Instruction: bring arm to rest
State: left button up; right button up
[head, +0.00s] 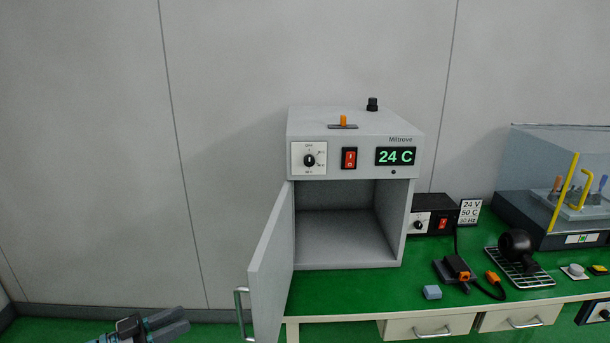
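My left gripper (160,325) shows at the bottom left, low and to the left of the open oven door. Its two dark fingers point right, with a narrow gap visible between them and nothing seen in it. It is apart from the door (268,265) and its handle (241,312). The rest of the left arm is cut off by the bottom edge. My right gripper is not in view.
A grey oven (351,122) reading 24 C stands on the green bench (375,292), its door swung out left and its chamber empty. A power supply (434,213), wire rack (522,270) and clear-covered box (550,215) are to the right. The wall left of the oven is bare.

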pick_arm(q)
jog(key=w+d+f+n+t+y, duration=0.2)
jog(key=w+d+f+n+y, duration=0.3)
jog(key=f, duration=0.3)
jog(key=s+d+f+n+g+y, duration=0.2)
jog(key=s+d+f+n, duration=0.15)
jog(key=f, duration=0.25)
jog(key=s+d+f+n+g+y, duration=0.1)
jog(key=s+d+f+n+y, duration=0.1)
jog(key=s+d+f, duration=0.3)
jog(key=s+d+f+g, duration=0.2)
jog(key=s+f+g, duration=0.1)
jog(key=s, duration=0.4)
jog(key=s+d+f+g+y, duration=0.1)
jog(key=s+d+f+g, duration=0.1)
jog(key=s+f+g, duration=0.2)
jog(key=s+d+f+g, duration=0.2)
jog(key=s+f+g, duration=0.1)
jog(key=s, duration=0.8)
jog(key=shift+f+n, duration=0.2)
jog(key=shift+n, duration=0.25)
